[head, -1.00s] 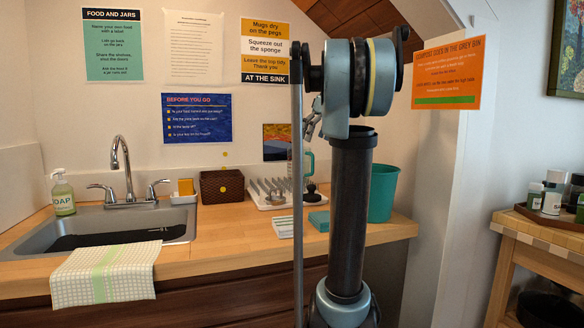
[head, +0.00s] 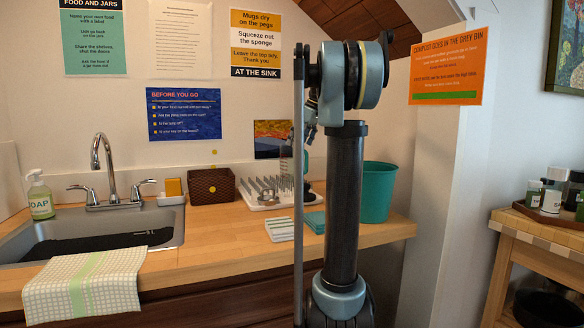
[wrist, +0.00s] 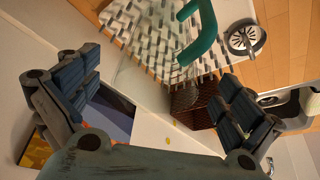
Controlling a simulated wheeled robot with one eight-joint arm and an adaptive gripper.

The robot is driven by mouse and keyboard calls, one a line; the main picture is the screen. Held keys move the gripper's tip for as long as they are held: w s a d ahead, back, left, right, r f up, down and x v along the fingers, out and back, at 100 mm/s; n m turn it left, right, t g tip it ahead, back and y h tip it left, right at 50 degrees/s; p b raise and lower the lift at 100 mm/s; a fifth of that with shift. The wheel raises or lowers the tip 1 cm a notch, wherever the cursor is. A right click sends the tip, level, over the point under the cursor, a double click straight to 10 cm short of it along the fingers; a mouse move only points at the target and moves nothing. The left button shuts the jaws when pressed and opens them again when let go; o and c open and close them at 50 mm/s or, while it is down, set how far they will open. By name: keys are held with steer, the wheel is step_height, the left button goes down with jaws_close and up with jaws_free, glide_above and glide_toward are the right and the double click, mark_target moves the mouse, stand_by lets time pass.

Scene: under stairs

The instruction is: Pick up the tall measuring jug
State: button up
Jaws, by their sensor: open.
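The tall measuring jug (head: 286,166) is clear and stands at the drying rack (head: 262,199), partly hidden behind my arm in the head view. In the wrist view its teal handle (wrist: 201,34) shows at the top centre, and its see-through body is hard to make out against the rack's pegs. My gripper (wrist: 158,100) is open, with one finger on the left and one on the right. The jug's handle lies beyond the gap between them. I cannot tell whether either finger touches the jug. In the head view most of my gripper is hidden by my arm.
A brown basket (head: 211,187) stands left of the rack, and a teal bin (head: 377,193) to the right. The sink (head: 100,236) and tap (head: 106,170) are further left. The wall is close behind the rack.

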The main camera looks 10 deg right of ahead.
mark_target(293, 160)
steer(key=shift+x, duration=3.8)
steer(key=shift+w, duration=0.1)
steer(key=c, duration=1)
